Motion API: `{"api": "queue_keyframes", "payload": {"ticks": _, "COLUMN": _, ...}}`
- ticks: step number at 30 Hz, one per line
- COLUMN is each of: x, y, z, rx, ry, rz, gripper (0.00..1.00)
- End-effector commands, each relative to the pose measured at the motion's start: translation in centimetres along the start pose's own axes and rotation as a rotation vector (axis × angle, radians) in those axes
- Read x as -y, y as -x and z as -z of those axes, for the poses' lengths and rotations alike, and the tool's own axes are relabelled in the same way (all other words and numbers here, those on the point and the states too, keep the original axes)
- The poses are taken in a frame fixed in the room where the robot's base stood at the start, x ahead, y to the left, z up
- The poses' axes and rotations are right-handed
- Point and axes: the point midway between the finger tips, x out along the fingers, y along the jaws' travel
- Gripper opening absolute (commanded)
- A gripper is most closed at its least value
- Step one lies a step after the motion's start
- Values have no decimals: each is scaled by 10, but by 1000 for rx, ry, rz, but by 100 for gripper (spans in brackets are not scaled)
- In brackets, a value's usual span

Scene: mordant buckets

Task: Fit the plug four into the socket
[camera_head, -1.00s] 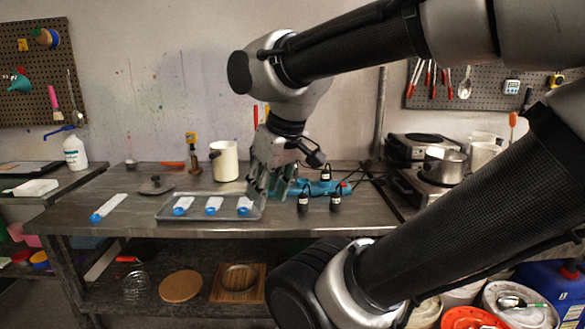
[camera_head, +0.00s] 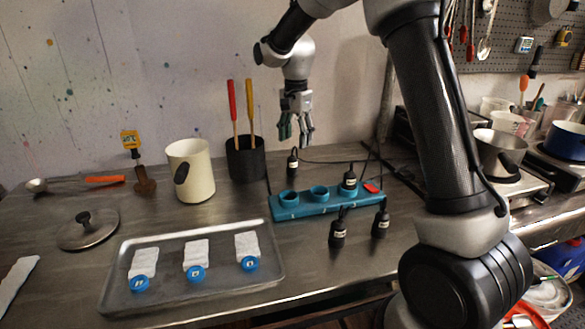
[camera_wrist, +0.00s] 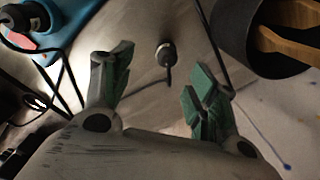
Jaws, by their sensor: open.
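The teal socket strip (camera_head: 312,203) lies on the metal table. Its left and middle round sockets are empty; a black plug (camera_head: 348,183) stands in the right one. Another black plug (camera_head: 293,163) stands upright behind the strip, and two more, a left one (camera_head: 337,232) and a right one (camera_head: 381,221), stand in front. The plug labels are too small to read. My gripper (camera_head: 295,132) is open and empty, pointing down above the rear plug. In the wrist view the rear plug (camera_wrist: 167,53) shows between the spread fingers (camera_wrist: 160,68), not gripped. The strip's end (camera_wrist: 52,45) shows at upper left.
A black crock (camera_head: 246,160) with two handled tools and a cream jug (camera_head: 191,172) stand left of my gripper. A tray (camera_head: 110,290) with several blue-ended white items lies front left. Black cables run behind and right of the strip. A stove is at right.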

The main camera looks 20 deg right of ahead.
Motion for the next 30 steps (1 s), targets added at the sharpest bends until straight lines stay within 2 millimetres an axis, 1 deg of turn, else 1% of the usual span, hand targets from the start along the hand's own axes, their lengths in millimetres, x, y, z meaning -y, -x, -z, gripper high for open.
{"api": "queue_keyframes", "payload": {"ticks": 1, "x": 6, "y": -7, "z": -1, "rx": 2, "ry": -12, "rz": -6, "gripper": 59}}
{"api": "queue_keyframes", "payload": {"ticks": 4, "x": 11, "y": -19, "z": -1, "rx": 5, "ry": -30, "rz": -13, "gripper": 59}}
{"api": "queue_keyframes", "payload": {"ticks": 11, "x": 11, "y": -48, "z": -1, "rx": 5, "ry": -33, "rz": -14, "gripper": 59}}
{"api": "queue_keyframes", "payload": {"ticks": 15, "x": 12, "y": -71, "z": 0, "rx": 5, "ry": -32, "rz": -14, "gripper": 59}}
{"api": "queue_keyframes", "payload": {"ticks": 18, "x": 12, "y": -84, "z": 0, "rx": 5, "ry": -32, "rz": -13, "gripper": 59}}
{"api": "queue_keyframes", "payload": {"ticks": 21, "x": 12, "y": -90, "z": 0, "rx": 4, "ry": -32, "rz": -13, "gripper": 59}}
{"api": "queue_keyframes", "payload": {"ticks": 27, "x": 12, "y": -91, "z": 0, "rx": 4, "ry": -32, "rz": -11, "gripper": 59}}
{"api": "queue_keyframes", "payload": {"ticks": 29, "x": 12, "y": -90, "z": 0, "rx": 4, "ry": -32, "rz": -11, "gripper": 50}}
{"api": "queue_keyframes", "payload": {"ticks": 30, "x": 12, "y": -90, "z": 0, "rx": 4, "ry": -32, "rz": -11, "gripper": 42}}
